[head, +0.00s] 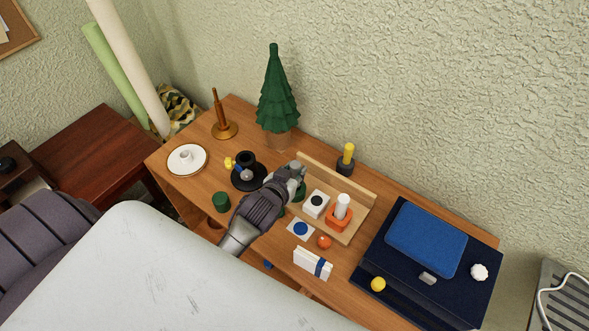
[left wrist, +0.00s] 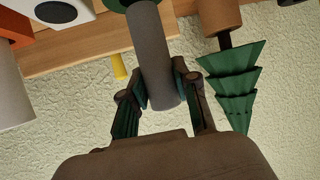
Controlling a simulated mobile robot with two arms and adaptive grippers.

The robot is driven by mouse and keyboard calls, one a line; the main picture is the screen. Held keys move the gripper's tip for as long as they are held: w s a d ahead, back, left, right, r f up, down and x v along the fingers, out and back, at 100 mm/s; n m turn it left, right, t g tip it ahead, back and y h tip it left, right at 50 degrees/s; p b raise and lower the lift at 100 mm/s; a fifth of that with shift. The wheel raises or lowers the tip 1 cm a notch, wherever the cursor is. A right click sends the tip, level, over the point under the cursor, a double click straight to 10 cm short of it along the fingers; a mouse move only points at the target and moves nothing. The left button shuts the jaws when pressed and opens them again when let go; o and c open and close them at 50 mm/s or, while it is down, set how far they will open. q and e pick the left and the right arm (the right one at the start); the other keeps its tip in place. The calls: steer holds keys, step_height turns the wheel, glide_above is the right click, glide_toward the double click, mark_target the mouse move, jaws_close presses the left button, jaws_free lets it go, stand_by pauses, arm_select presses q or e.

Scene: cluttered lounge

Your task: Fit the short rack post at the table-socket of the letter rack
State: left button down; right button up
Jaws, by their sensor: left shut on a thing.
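The wooden letter rack (head: 352,183), a tray with a raised back wall, stands on the wooden table. My left gripper (head: 297,172) is over its left end and is shut on a grey cylindrical post. In the left wrist view the grey post (left wrist: 154,60) lies between the fingers of my left gripper (left wrist: 160,92). Its far end meets or overlaps a green round piece (left wrist: 124,4), and I cannot tell whether it is seated there. Green also shows beside the gripper in the head view (head: 300,193). My right gripper is out of view.
An orange holder (head: 337,222) with a white post and a white block (head: 316,204) stand in the rack. A black-and-yellow piece (head: 345,160) is behind it, a tree (head: 277,95) back left.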

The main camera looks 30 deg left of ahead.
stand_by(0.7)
arm_select(q)
steer(key=shift+f+b, duration=1)
steer(key=shift+f, duration=0.95)
steer(key=c, duration=0.8)
jaws_free()
steer(key=shift+s, duration=0.1)
steer(key=v, duration=1.2)
